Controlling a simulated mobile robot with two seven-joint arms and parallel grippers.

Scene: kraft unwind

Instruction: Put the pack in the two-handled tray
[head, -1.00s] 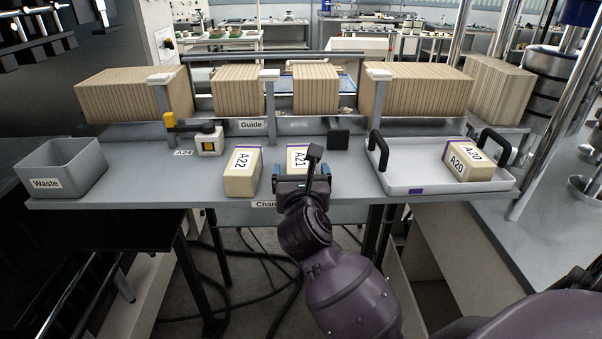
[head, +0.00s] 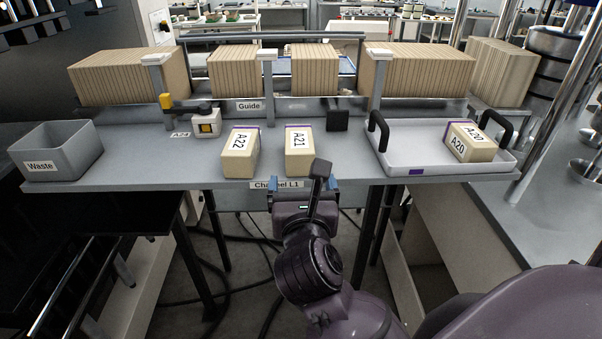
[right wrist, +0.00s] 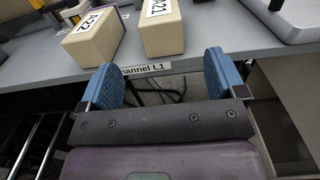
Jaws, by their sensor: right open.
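The two-handled tray (head: 398,178) is light grey with black handles and stands at the right of the table. A pack labelled A20 (head: 470,149) lies inside it on the right. Packs A22 (head: 240,160) and A21 (head: 299,158) stand apart on the table's front part; both also show in the right wrist view, A22 (right wrist: 94,38) at left and A21 (right wrist: 160,30) at right. My right gripper (head: 305,185) is open and empty, just in front of the table edge below A21. Its blue fingers (right wrist: 165,80) are spread in the right wrist view. My left gripper is not in view.
A grey waste bin (head: 62,155) stands at the left end. A small white device with a yellow part (head: 206,124) and a black block (head: 337,120) sit behind the packs. Rows of brown packs (head: 130,76) line the back behind the guide. Table between A21 and tray is clear.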

